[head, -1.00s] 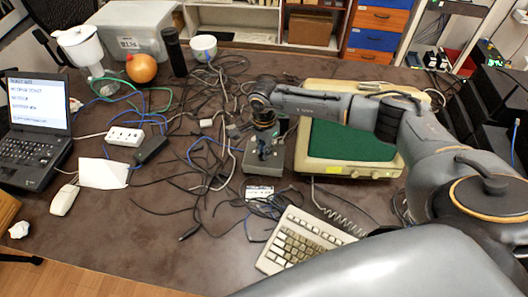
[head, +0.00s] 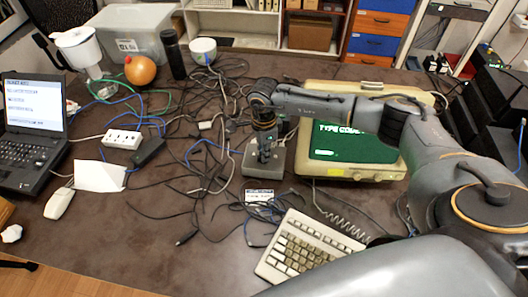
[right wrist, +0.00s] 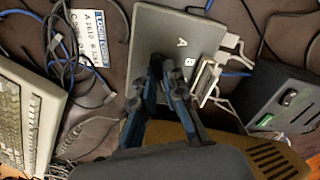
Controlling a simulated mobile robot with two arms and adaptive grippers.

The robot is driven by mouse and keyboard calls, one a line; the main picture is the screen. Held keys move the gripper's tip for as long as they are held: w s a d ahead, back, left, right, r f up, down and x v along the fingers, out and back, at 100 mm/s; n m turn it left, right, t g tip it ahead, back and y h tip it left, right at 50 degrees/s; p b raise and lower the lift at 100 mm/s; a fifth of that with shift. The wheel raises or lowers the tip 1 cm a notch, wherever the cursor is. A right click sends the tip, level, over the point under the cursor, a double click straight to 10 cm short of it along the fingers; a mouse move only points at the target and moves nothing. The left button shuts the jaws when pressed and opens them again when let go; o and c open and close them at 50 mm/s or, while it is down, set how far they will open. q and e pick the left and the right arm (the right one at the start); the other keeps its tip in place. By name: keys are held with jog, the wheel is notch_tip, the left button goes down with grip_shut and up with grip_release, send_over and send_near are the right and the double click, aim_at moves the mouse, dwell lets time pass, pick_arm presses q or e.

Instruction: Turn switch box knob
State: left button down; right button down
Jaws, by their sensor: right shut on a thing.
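The switch box (head: 263,171) is a small grey metal box on the table, just left of the monitor. In the right wrist view its grey top (right wrist: 155,30) carries the letters A and B, with cable plugs along one side. My right gripper (head: 264,154) points down at the top of the box. In the right wrist view its blue-grey fingers (right wrist: 163,68) are close together over the top face, near the letters. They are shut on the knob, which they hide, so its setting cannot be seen. My left gripper is not in view.
A monitor (head: 350,140) with green screen text stands right of the box. A keyboard (head: 300,247) lies in front, a laptop (head: 30,135) at left. Loose black cables (head: 185,195) cover the middle.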

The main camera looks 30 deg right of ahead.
jog(key=c, duration=1.4)
grip_release()
notch_tip(320, 180, up, 12)
jog(key=shift+r, duration=0.1)
